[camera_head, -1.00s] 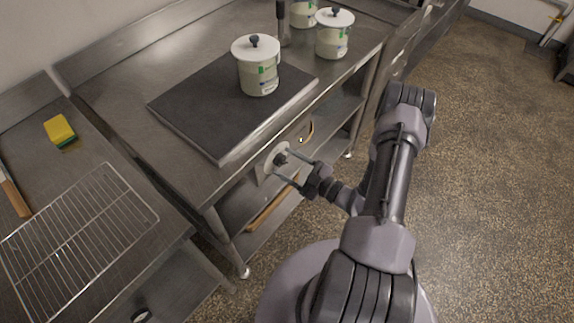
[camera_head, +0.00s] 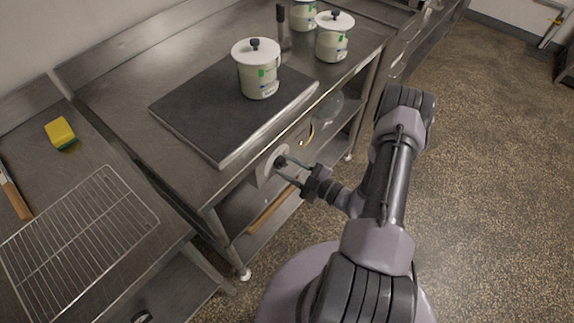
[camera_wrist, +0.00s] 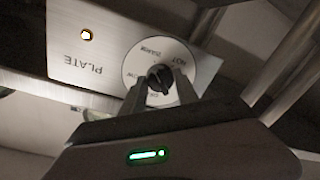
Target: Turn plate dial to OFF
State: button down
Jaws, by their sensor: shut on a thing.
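The plate dial (camera_wrist: 158,76) is a dark knob on a round white scale on a panel marked PLATE, seen upside down in the wrist view. The words HOT and WARM show on the scale; the lower marks are partly hidden by the fingers. My gripper (camera_wrist: 160,87) is shut on the knob, one finger on each side. In the head view my gripper (camera_head: 279,171) reaches the white dial panel (camera_head: 264,172) on the front of the counter. The hot plate (camera_head: 205,115) is a dark slab on the counter above, with a white lidded pot (camera_head: 258,78) on it.
A small orange-white lamp (camera_wrist: 87,35) glows on the panel. More lidded pots (camera_head: 333,45) stand at the back right. A wire rack (camera_head: 80,238) and a yellow sponge (camera_head: 60,132) lie on the left counter. The floor (camera_head: 490,180) at right is clear.

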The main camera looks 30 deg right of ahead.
jog(key=n+p, duration=0.1)
jog(key=n, duration=0.5)
jog(key=shift+r+n+h, duration=0.1)
jog(key=shift+n+h, duration=0.3)
jog(key=n, duration=0.3)
jog(key=n+p, duration=0.1)
jog(key=n, duration=0.2)
jog(key=shift+g+h, duration=0.3)
jog(key=shift+h, duration=0.1)
jog(key=n, duration=0.6)
jog(key=shift+s+a+n+h, duration=0.1)
jog(key=shift+a+n+h, duration=0.05)
jog(key=shift+n+h, duration=0.2)
jog(key=n+t, duration=0.1)
jog(key=n, duration=0.4)
jog(key=shift+h, duration=0.25)
jog(key=shift+n, duration=0.45)
jog(key=c, duration=0.9)
grip_release()
